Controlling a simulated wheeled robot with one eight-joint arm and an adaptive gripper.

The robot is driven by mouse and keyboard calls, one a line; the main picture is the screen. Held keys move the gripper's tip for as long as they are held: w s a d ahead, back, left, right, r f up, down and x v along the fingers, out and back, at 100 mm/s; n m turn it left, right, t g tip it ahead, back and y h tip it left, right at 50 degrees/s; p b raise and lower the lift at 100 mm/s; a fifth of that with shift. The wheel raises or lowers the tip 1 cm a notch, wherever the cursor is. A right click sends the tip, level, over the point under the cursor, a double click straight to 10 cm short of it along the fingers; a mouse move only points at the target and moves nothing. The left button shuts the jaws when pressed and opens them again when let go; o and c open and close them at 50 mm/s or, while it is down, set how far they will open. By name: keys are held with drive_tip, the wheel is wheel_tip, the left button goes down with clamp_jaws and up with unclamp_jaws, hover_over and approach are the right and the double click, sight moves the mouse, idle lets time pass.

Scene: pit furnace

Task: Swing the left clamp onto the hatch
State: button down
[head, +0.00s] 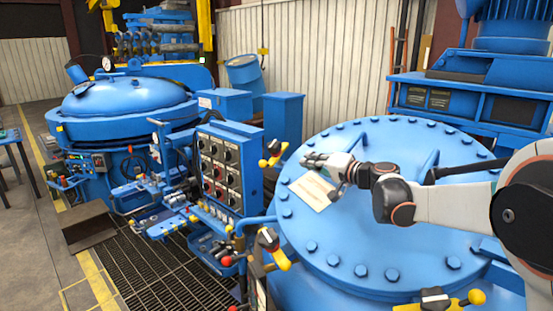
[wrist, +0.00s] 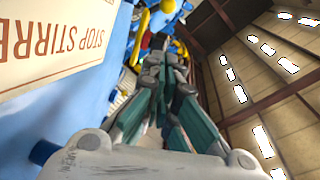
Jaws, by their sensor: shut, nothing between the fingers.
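The hatch (head: 385,235) is a large round blue lid with bolts around its rim, at the right in the head view. A clamp with a yellow handle (head: 273,154) stands at its upper left edge. Another yellow-handled clamp (head: 270,246) stands at its lower left edge, and a third (head: 445,301) at the front. I cannot tell for certain which is the left clamp. My gripper (head: 308,158) is shut and empty above the hatch's left part, its tips pointing left toward the upper left clamp, apparently short of it. The gripper (wrist: 160,55) also shows in the wrist view, with yellow parts beyond it.
A sign plate (head: 313,190) lies on the hatch below my gripper; it reads "STOP STIRRE..." in the wrist view (wrist: 55,40). A control panel (head: 220,172) with knobs stands left of the hatch. A blue motor housing (head: 480,85) stands behind it. Another blue vessel (head: 125,100) is farther left.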

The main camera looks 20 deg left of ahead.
approach(276, 159)
drive_tip(key=a+r, duration=0.2)
drive_tip(key=r, duration=0.1)
drive_tip(key=shift+a+b, duration=0.15)
drive_tip(key=shift+b, duration=0.2)
drive_tip(key=a, duration=0.1)
drive_tip(key=a+f, duration=0.1)
drive_tip(key=a, duration=0.1)
drive_tip(key=shift+a+f, duration=0.1)
drive_tip(key=shift+f, duration=0.1)
drive_tip(key=shift+s+a+f, duration=0.15)
drive_tip(key=shift+a+f, duration=0.05)
drive_tip(key=shift+a, duration=0.25)
drive_tip(key=shift+a+b, duration=0.1)
drive_tip(key=shift+b, duration=0.2)
